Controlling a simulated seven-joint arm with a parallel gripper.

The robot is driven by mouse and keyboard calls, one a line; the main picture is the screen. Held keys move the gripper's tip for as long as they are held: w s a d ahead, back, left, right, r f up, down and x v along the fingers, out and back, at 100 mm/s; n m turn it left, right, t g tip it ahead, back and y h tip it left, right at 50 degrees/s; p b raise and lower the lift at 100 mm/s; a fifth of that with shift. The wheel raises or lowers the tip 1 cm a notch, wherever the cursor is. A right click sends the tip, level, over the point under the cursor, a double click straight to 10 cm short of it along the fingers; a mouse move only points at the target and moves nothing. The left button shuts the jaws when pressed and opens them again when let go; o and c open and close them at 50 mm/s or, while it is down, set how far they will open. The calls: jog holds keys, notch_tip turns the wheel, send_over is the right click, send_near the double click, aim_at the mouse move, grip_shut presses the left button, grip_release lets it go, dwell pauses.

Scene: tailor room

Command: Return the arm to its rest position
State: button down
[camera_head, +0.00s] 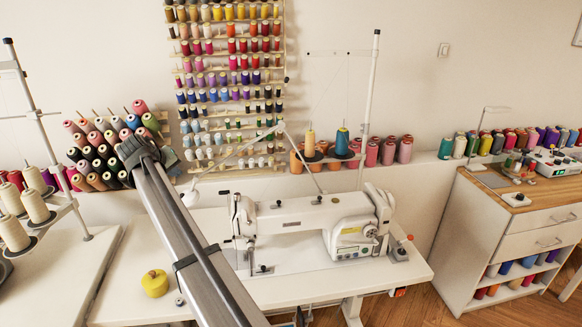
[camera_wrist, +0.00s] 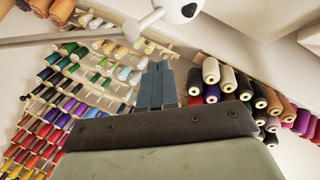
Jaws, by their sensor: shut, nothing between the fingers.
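My arm rises from the bottom of the head view toward the upper left. Its dark end, my gripper (camera_head: 136,150), is up in front of the rack of thread cones at the left. In the wrist view, the two grey-blue fingers of my gripper (camera_wrist: 156,84) are together, with nothing between them. They point toward the wall of threads, which appears upside down there. From these views I cannot tell how far the fingertips are from the thread cones.
A white sewing machine (camera_head: 310,222) stands on a white table (camera_head: 412,270), with a yellow pincushion (camera_head: 155,283) at the left. A thread stand (camera_head: 42,130) is at far left. A lamp (camera_head: 191,196) is near my arm. A thread rack (camera_head: 228,85) covers the wall; a cabinet (camera_head: 505,220) stands right.

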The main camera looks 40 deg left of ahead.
jog(key=w+d+f, duration=0.1)
jog(key=d, duration=1.2)
jog(key=w+d+f, duration=0.1)
jog(key=d+f, duration=0.1)
jog(key=d, duration=1.1)
jog(key=w+d+f+m+g+h, duration=0.2)
jog(key=d+f, duration=1.1)
jog(key=d, duration=0.1)
jog(key=w+d+f+m+g+h, duration=0.2)
jog(key=d+f, duration=1)
jog(key=d, duration=0.2)
jog(key=w+d+f+m+g+h, duration=0.2)
jog(key=w+d+f+g, duration=0.1)
jog(key=d+f, duration=1.05)
jog(key=s+d+f+m+g, duration=0.2)
jog(key=s+d+f, duration=0.3)
jog(key=d+f, duration=0.25)
jog(key=s+d+f+m+g, duration=0.2)
jog(key=s+d+f, duration=0.3)
jog(key=d, duration=0.4)
jog(key=s+d+f+m+g, duration=0.2)
jog(key=s+d+f, duration=0.3)
jog(key=s, duration=0.3)
jog(key=s+d+f+m+g+y, duration=0.1)
jog(key=s+d+f+m, duration=0.1)
jog(key=s+d+f, duration=0.3)
jog(key=s, duration=0.4)
jog(key=shift+d+g+y, duration=0.2)
jog(key=shift+g+y, duration=0.1)
jog(key=shift+g, duration=0.1)
